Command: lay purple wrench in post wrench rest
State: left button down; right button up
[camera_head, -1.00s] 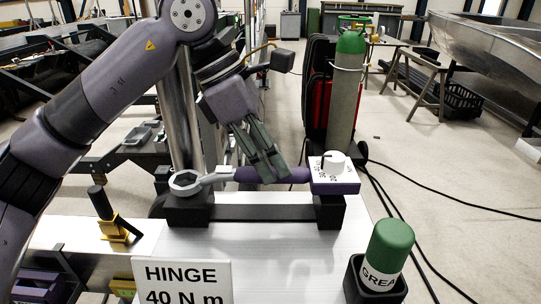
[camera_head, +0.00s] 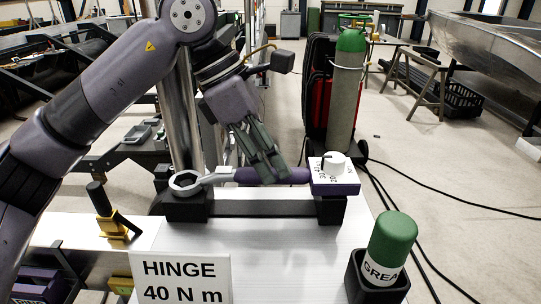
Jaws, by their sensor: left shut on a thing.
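The purple wrench (camera_head: 300,176) lies level across the black post wrench rest (camera_head: 187,206). Its silver ring head (camera_head: 187,182) is over the left block, and its purple end with a white dial (camera_head: 334,176) is over the right block. My left gripper (camera_head: 265,176) reaches down from above and is shut on the purple handle between the blocks. The fingers hide part of the handle. I cannot tell whether the wrench's full weight is on the blocks. My right gripper is not in view.
A white sign (camera_head: 182,279) reading HINGE 40 N m stands at the bench front. A green-capped grease container (camera_head: 391,242) sits in a black holder at right. A yellow clamp (camera_head: 113,222) is at left. The metal bench top (camera_head: 280,255) is clear in the middle.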

pick_arm(q)
jog(key=shift+f, duration=0.25)
jog(key=c, duration=1.4)
grip_release()
jog(key=shift+o, duration=0.8)
